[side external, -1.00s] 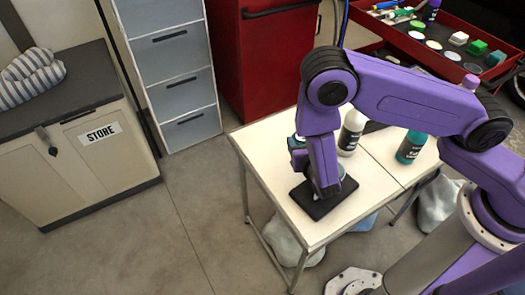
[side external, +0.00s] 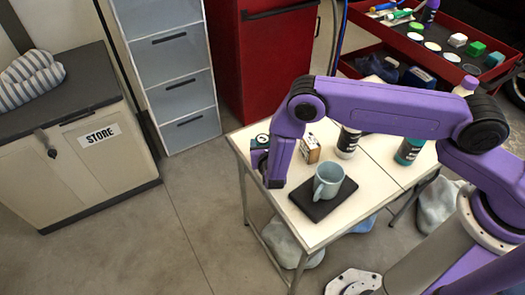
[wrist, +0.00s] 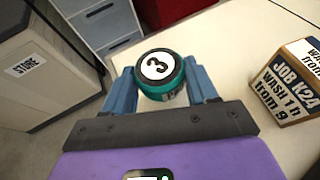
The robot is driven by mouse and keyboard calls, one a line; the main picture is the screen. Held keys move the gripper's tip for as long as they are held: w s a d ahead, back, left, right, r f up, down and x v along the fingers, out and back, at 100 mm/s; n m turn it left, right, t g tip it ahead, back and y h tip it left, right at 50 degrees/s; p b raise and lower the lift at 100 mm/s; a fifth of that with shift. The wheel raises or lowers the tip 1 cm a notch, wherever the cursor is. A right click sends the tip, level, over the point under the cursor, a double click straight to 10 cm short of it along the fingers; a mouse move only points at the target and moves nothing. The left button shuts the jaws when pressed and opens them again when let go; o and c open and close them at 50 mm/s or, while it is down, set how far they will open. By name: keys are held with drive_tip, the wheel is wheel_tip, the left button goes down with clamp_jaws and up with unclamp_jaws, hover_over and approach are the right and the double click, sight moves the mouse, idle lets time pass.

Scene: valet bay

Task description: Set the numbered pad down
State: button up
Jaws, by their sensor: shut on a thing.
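The numbered face is upward. I cannot tell whether the pad touches the tabletop or is slightly above it.
A wooden block (side external: 310,149) marked JOB K24 stands right of the pad. A pale blue mug (side external: 328,181) sits on a black mat (side external: 302,203) nearer the front. The table's left edge is close to my gripper.

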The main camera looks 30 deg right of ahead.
drive_tip(key=shift+w+a+f, duration=0.1)
drive_tip(key=shift+w+f, duration=0.2)
drive_tip(key=shift+f, duration=1.55)
drive_tip(key=shift+f, duration=0.15)
drive_tip(key=o, duration=1)
drive_tip(key=shift+s+a+r, duration=0.1)
drive_tip(key=shift+s+r, duration=0.1)
drive_tip(key=shift+r, duration=0.05)
drive_tip(key=v, duration=1.1)
drive_tip(key=shift+s+r, duration=0.2)
drive_tip(key=shift+s, duration=0.1)
